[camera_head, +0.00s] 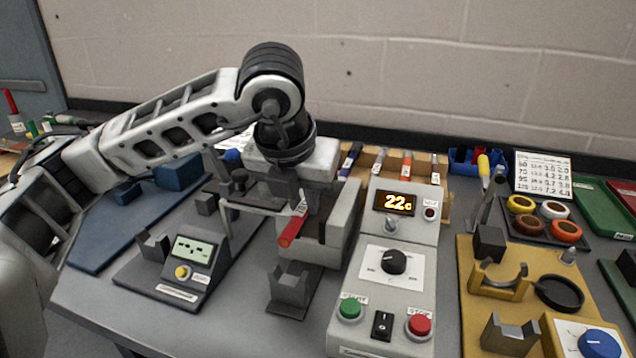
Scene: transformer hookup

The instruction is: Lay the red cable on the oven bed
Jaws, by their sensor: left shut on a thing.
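My left gripper (300,203) comes down from the upper left over the oven and is shut on the red cable (291,230). The cable is a short red rod with a pale band, tilted, its near end pointing down and left. The oven (393,230) is a grey box with a 22c display, a dial and green and red buttons. Its bed (340,228) is the grey channelled block at its left. The cable shows at the left edge of this block; I cannot tell whether it touches. My right gripper is not in view.
A grey cradle (292,287) stands in front of the bed. A dark tester plate (140,272) with a small display lies left. A wooden rack (375,158) with several coloured cables stands behind. A yellow fixture board (468,300) and tape rolls (521,204) are at right.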

